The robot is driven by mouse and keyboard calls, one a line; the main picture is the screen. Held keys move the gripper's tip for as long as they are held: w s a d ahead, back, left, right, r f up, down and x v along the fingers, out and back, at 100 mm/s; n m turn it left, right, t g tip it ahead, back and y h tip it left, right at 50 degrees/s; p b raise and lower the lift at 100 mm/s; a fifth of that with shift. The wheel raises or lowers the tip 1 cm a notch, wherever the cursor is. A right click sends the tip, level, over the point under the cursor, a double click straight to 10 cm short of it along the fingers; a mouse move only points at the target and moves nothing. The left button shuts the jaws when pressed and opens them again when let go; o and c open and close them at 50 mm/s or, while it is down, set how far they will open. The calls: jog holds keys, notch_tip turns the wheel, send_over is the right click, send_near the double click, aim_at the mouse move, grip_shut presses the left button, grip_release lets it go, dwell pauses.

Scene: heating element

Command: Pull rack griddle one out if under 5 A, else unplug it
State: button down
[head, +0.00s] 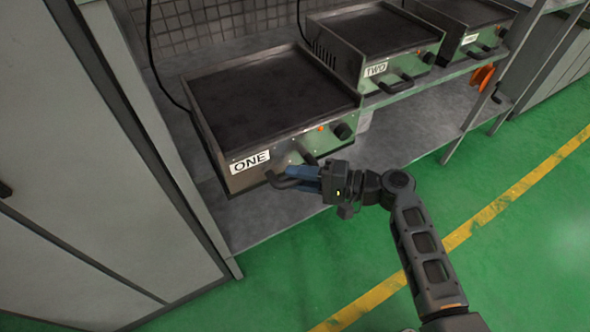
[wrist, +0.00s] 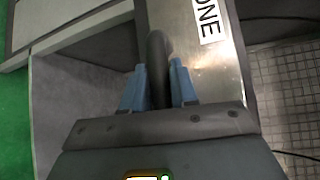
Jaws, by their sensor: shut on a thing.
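Griddle one (head: 270,98) sits at the left end of the rack shelf, a dark flat plate in a steel and green body. Its front carries the label ONE (head: 250,161), a small orange light and a black knob (head: 343,131). My gripper (head: 290,175) is at its front, with blue fingers shut on the dark front handle (head: 282,184). In the wrist view the handle (wrist: 158,60) runs between the two blue fingers, beside the ONE label (wrist: 207,18). A black cord (head: 152,60) runs up behind the griddle. No ammeter reading is legible.
Griddle two (head: 375,38) and a third griddle (head: 468,18) stand to the right on the rack. An orange round object (head: 482,77) hangs near a rack post. A grey cabinet (head: 90,150) stands close on the left. The green floor (head: 520,230) in front is clear.

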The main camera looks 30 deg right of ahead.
jog(key=shift+s, duration=1.05)
jog(key=c, duration=1)
grip_release()
jog(key=shift+b+v, duration=0.5)
jog(key=shift+v, duration=3.4)
